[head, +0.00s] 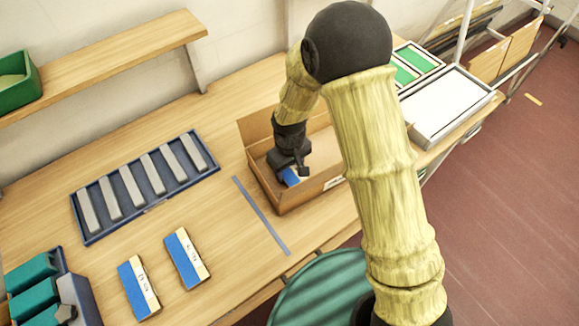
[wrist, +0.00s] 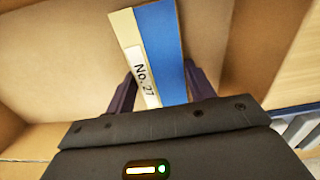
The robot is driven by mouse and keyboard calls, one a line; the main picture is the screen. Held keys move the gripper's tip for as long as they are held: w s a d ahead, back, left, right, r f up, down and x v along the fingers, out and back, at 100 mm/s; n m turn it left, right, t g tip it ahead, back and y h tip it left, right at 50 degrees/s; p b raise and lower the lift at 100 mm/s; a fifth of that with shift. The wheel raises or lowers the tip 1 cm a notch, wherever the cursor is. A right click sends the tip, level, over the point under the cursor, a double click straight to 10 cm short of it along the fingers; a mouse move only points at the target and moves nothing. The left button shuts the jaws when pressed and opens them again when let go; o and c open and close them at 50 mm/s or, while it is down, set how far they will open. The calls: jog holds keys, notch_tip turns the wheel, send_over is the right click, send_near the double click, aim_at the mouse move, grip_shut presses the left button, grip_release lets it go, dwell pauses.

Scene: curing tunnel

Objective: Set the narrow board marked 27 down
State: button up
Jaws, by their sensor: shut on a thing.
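The narrow board marked No. 27 (wrist: 160,48) has a blue side, a pale wood side and a white label. In the wrist view it lies between the two dark fingers of my gripper (wrist: 161,88), which is shut on it. In the head view my gripper (head: 289,166) is down inside an open cardboard box (head: 310,191), and only a small blue part of the board (head: 291,177) shows below it. I cannot tell whether the board touches the box floor. Cardboard walls show around the board in the wrist view.
Two similar blue-and-wood boards, one left (head: 138,287) and one right (head: 187,258), lie on the table. A blue tray (head: 150,206) holds several grey bars. A blue strip (head: 261,215) lies left of the box. A white-topped tray (head: 445,105) stands at the right.

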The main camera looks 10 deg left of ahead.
aim_at(290, 171)
jog(key=shift+f, duration=0.2)
jog(key=o, duration=1.1)
notch_tip(290, 171, up, 12)
jog(key=shift+r+b, duration=0.2)
jog(key=shift+b, duration=0.45)
